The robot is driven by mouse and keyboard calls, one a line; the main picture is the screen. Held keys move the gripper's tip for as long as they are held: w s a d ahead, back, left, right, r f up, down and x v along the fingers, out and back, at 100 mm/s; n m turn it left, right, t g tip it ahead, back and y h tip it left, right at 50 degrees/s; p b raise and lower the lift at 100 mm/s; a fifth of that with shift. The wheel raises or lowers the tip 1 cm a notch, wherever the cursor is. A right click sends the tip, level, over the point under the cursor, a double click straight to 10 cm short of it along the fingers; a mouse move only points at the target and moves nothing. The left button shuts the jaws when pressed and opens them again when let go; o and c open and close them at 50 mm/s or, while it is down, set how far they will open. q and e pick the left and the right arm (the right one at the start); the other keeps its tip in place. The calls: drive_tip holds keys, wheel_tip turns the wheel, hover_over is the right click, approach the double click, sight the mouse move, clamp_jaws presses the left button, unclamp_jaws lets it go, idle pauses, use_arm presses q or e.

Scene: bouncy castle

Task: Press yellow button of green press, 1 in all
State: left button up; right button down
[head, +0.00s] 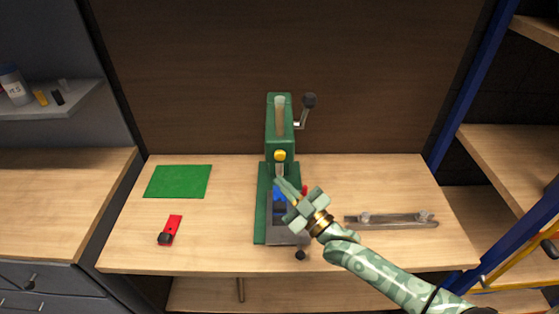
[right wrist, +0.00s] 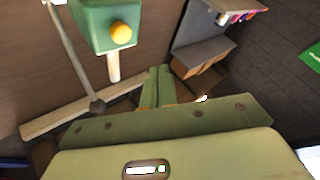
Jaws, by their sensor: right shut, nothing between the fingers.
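The green press (head: 279,125) stands upright at the back middle of the wooden table, with a black-knobbed lever on its right side. Its yellow button (head: 280,156) faces forward, low on the press head. In the right wrist view the press head (right wrist: 98,22) and the yellow button (right wrist: 121,33) show at the upper left. My right gripper (head: 281,183) is shut and empty. My left gripper is not in view.
A green mat (head: 178,181) and a red object (head: 170,230) lie to the left. A grey bar (head: 391,220) lies to the right. Blue rack posts (head: 467,85) stand at the right.

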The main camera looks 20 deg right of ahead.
sight(276, 156)
drive_tip(key=shift+w+d+b, duration=0.25)
drive_tip(key=shift+w+b, duration=0.15)
drive_tip(key=shift+w, duration=0.5)
drive_tip(key=shift+w+d+b, duration=0.3)
drive_tip(key=shift+w+b, duration=0.1)
drive_tip(key=shift+w, duration=0.45)
drive_tip(key=shift+w+d+b, duration=0.25)
drive_tip(key=shift+w+b, duration=0.15)
drive_tip(key=shift+w, duration=0.5)
drive_tip(key=shift+w, duration=0.15)
drive_tip(key=shift+w+d, duration=0.1)
drive_tip(key=shift+w, duration=0.15)
drive_tip(key=shift+w+d+b, duration=0.15)
drive_tip(key=shift+w+b, duration=0.35)
idle(0.6)
drive_tip(key=shift+s, duration=0.15)
drive_tip(key=shift+s+a+p, duration=0.3)
drive_tip(key=shift+s+p, duration=0.4)
drive_tip(key=shift+s, duration=0.1)
